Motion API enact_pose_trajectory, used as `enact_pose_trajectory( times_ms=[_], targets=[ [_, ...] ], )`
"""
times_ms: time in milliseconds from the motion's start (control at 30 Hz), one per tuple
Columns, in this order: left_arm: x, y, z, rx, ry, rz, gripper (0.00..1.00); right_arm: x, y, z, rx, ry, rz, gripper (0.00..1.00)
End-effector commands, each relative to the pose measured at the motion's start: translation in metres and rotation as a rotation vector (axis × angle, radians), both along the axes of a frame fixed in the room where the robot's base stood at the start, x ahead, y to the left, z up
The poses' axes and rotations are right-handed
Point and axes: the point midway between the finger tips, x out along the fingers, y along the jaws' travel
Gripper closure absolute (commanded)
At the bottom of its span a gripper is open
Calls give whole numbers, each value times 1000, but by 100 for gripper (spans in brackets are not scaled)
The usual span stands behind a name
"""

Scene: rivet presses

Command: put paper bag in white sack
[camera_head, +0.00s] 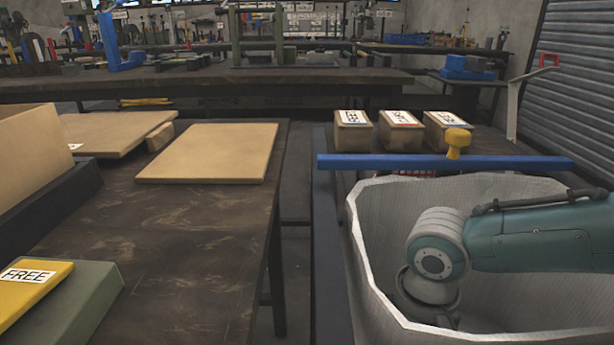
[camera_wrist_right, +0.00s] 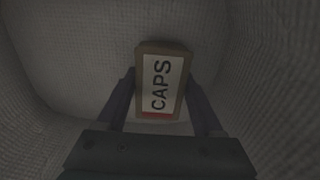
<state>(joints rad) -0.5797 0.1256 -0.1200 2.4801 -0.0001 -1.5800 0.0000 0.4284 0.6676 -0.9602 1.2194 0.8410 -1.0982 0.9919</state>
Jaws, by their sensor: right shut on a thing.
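The white sack (camera_head: 372,235) stands open at the lower right of the head view. My right arm reaches down into it, and the gripper itself is hidden there by the arm and the sack. In the right wrist view, my right gripper (camera_wrist_right: 160,98) is shut on a brown paper bag (camera_wrist_right: 176,48) with a white label reading CAPS. White woven sack walls (camera_wrist_right: 70,60) surround the bag and the fingers. I cannot tell whether the bag touches the sack's bottom. My left gripper is not in view.
Three labelled brown packages (camera_head: 354,132) stand behind a blue bar (camera_head: 440,162) at the sack's far side. A dark table (camera_head: 180,250) with a tan board (camera_head: 210,153) and a yellow FREE sign (camera_head: 30,285) is at left.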

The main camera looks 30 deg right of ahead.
Motion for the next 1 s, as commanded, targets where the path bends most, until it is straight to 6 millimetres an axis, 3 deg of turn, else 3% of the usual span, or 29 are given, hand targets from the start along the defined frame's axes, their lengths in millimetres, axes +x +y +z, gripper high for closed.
enact_pose_trajectory(
  times_ms=[200,233,500,767,1000],
  targets=[
    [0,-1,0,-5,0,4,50,0,0,0,0,-1,0,96],
    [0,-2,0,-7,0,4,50,0,0,0,1,-1,0,29],
    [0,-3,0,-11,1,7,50,0,0,0,0,0,0,0],
    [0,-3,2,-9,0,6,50,0,0,3,0,0,0,0],
    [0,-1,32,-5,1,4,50,0,0,45,0,-1,-1,0]
  ],
)
